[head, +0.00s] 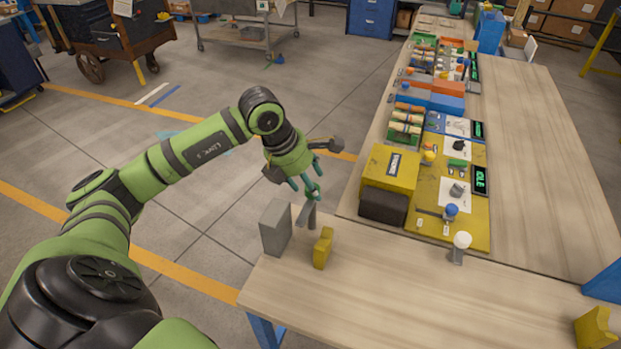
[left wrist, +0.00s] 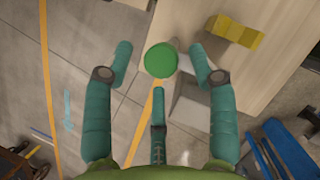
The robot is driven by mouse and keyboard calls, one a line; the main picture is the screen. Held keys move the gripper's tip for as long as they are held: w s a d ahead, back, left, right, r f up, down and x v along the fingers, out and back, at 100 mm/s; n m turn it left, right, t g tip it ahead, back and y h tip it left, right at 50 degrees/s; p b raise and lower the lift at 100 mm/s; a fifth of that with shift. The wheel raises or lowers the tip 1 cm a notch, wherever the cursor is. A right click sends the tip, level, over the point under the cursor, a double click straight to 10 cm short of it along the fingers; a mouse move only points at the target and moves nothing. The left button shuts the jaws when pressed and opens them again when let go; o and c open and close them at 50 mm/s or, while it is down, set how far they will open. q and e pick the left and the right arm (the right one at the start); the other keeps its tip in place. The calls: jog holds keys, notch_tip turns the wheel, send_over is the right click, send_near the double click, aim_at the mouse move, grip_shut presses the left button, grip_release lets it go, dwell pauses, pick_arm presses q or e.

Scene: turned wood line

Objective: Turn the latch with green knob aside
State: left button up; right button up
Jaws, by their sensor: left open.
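In the left wrist view the round green knob (left wrist: 160,61) lies between the spread teal fingertips of my left gripper (left wrist: 160,50), with a visible gap on each side. A pale grey latch arm (left wrist: 186,64) shows beside the knob, to its right. In the head view my left gripper (head: 312,190) is open above the grey latch (head: 306,214) at the table's left corner. The fingers largely hide the knob there. I cannot tell how far the fingers reach down around it. My right gripper is in neither view.
A grey block (head: 276,228) and a yellow block (head: 323,248) stand close to the latch. A yellow box (head: 390,170) sits farther right by a yellow panel. A white knob (head: 461,240) stands near the panel. The front table surface (head: 390,290) is mostly clear.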

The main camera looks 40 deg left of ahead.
pick_arm(q)
jog(key=shift+w+d+f, duration=0.15)
jog(key=shift+w+f, duration=0.1)
jog(key=shift+f, duration=0.35)
grip_shut()
